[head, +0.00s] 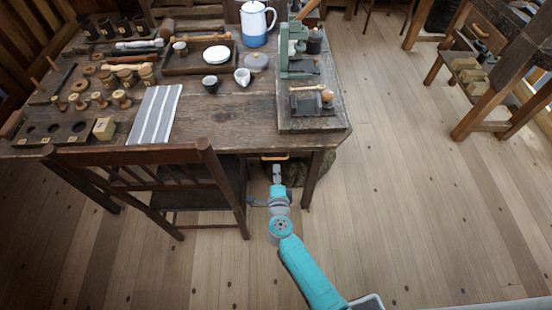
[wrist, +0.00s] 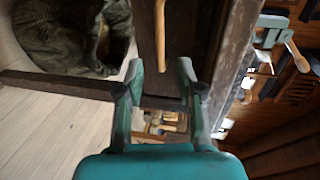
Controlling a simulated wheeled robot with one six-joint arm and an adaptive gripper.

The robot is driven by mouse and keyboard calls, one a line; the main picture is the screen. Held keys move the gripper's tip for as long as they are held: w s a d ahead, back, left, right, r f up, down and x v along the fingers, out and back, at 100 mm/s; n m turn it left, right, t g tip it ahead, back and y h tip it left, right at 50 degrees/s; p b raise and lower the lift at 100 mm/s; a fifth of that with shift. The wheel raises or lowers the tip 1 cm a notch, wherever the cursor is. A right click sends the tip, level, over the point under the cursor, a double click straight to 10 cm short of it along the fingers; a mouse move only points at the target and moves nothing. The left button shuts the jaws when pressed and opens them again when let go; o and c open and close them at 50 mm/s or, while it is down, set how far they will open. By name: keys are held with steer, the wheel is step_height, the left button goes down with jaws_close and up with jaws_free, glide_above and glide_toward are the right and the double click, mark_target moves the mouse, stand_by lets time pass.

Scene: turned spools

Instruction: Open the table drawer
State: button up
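The wooden table (head: 225,130) has a drawer under its front edge, right of the chair. Its light wooden bar handle (head: 275,157) shows just below the tabletop. In the wrist view the handle (wrist: 160,35) runs upright across the dark drawer front (wrist: 180,45). The drawer looks shut, though the tabletop hides most of it from above. My gripper (head: 277,170) is in front of the handle, seen from above. In the wrist view my gripper (wrist: 161,75) is open and empty, its fingers apart. The handle lies ahead, roughly in line with the gap; I see no contact.
A wooden chair (head: 150,156) stands close on the left of my arm. A table leg (head: 313,178) is on the right, with a dark grey bundle (wrist: 75,35) under the table. The floor (head: 420,220) to the right is clear. Tools and spools cover the tabletop.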

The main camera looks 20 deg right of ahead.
mark_target(276, 159)
steer(key=x, duration=0.8)
jaws_close()
